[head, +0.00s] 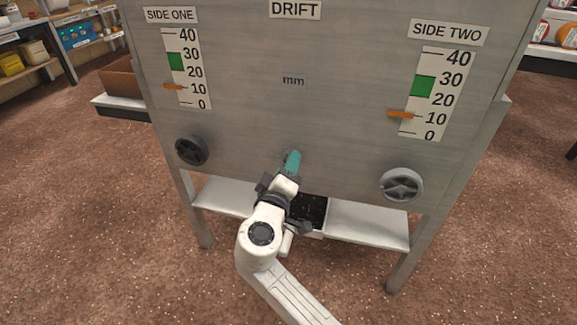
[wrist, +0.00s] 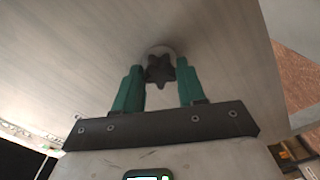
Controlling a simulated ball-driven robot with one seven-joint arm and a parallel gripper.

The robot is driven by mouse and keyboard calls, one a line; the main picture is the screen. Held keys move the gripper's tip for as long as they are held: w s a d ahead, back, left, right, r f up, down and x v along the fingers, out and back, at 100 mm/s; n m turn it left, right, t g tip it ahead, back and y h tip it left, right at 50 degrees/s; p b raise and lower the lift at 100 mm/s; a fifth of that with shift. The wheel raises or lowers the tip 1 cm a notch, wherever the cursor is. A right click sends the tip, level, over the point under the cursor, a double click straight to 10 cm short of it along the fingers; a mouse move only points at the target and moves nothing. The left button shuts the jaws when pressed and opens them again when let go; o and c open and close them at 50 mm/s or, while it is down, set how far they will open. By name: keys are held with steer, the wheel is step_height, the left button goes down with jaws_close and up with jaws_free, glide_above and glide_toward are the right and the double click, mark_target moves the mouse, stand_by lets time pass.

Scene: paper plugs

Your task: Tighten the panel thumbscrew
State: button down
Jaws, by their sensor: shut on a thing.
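The dark, star-shaped thumbscrew (wrist: 159,70) sits on a pale round base on the grey metal panel (head: 291,110), in the wrist view. My gripper (head: 293,160) reaches up to the lower middle of the panel; its teal fingers, also in the wrist view (wrist: 161,78), stand on either side of the thumbscrew and are shut on it. In the head view the thumbscrew is hidden by my gripper.
A black handwheel (head: 191,151) is at the panel's lower left and a grey handwheel (head: 402,185) at its lower right. Two scales have orange pointers near 10, below green bands. A shelf (head: 368,225) with a black-lined tray (head: 311,211) lies under the panel.

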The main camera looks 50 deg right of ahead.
steer(key=shift+m+b, duration=1.6)
steer(key=shift+b, duration=0.55)
steer(key=c, duration=0.7)
jaws_free()
steer(key=shift+a, duration=0.15)
steer(key=v, duration=0.3)
steer(key=shift+s+a, duration=0.15)
steer(key=shift+a, duration=0.15)
steer(key=shift+a, duration=0.15)
